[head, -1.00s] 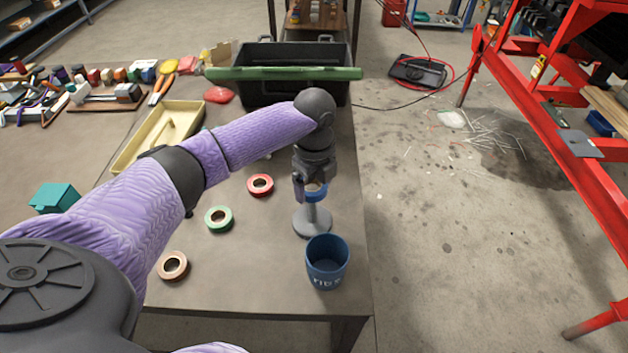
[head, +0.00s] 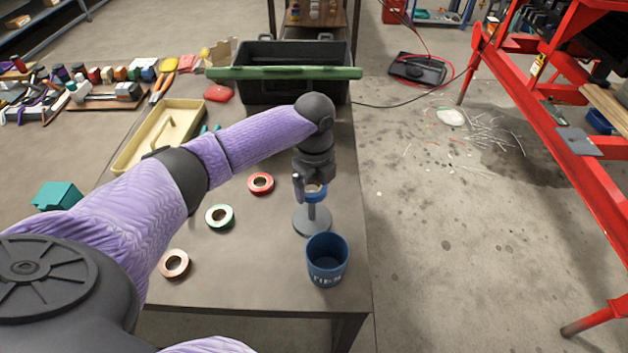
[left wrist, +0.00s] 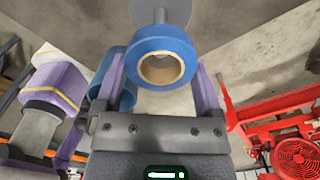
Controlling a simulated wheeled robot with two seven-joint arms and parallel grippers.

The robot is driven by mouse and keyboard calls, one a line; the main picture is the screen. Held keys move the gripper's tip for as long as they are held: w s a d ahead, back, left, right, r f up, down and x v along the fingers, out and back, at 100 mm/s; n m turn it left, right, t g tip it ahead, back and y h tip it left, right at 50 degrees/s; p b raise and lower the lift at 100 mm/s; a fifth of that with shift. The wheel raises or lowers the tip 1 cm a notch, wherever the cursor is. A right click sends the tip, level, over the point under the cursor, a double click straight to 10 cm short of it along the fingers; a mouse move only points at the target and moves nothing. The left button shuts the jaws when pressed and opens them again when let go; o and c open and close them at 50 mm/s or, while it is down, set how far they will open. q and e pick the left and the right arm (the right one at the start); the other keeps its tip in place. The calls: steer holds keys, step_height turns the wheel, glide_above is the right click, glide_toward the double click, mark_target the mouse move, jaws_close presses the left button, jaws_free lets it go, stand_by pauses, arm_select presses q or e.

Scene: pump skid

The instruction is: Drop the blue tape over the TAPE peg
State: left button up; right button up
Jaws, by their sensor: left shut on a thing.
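My left gripper (head: 312,186) is shut on the blue tape (head: 317,197), a roll with a tan core. In the head view the roll is at the top of the grey peg stand (head: 313,219), which has a round base. In the left wrist view the blue tape (left wrist: 160,45) sits between the two fingers (left wrist: 160,82), its hole facing the camera. My right gripper is out of view.
A blue cup (head: 327,260) stands close in front of the peg stand. Red (head: 260,183), green (head: 219,217) and brown (head: 174,264) tape rolls lie to the left on the table. A black crate (head: 292,95) and yellow tray (head: 150,140) are farther back.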

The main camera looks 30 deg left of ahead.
arm_select(q)
steer(key=o, duration=0.8)
step_height(320, 180, up, 10)
steer(key=p, duration=0.3)
steer(key=shift+f, duration=0.1)
